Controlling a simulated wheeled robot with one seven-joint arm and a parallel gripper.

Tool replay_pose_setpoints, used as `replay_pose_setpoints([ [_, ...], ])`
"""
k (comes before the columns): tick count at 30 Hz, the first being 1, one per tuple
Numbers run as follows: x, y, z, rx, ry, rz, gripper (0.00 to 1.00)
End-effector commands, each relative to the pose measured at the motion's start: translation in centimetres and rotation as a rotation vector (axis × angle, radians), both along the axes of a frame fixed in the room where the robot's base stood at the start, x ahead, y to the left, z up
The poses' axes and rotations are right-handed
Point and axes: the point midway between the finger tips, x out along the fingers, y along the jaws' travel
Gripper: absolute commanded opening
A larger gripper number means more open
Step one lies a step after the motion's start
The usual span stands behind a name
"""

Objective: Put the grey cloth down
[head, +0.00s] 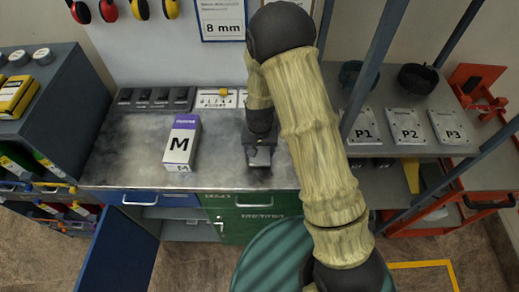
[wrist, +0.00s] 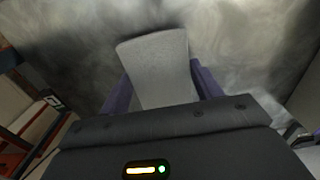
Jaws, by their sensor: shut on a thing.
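The grey cloth (wrist: 158,70) is between the two purple fingers of my gripper (wrist: 162,88) in the wrist view, and the gripper is shut on it. The cloth spreads out beyond the fingertips, over the smoky grey bench top. In the head view my gripper (head: 259,158) is low over the bench top (head: 130,160), near its right front part. A small piece of the cloth (head: 259,157) shows below it there. I cannot tell whether the cloth touches the bench.
A white and purple box marked M (head: 182,143) stands on the bench left of my gripper. A row of dark bins (head: 155,98) and a small switch panel (head: 215,99) line the back. Plates P1 (head: 363,128), P2 (head: 405,128) and P3 (head: 447,126) lie on a shelf at right.

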Motion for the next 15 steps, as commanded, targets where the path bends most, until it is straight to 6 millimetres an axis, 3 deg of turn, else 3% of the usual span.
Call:
replay_pose_setpoints([
  [14, 0.0, 0.0, -1.19, 0.0, -0.001, 0.001, 0.36],
  [15, 0.0, 0.0, -1.1, 0.0, -0.001, 0.001, 0.7],
])
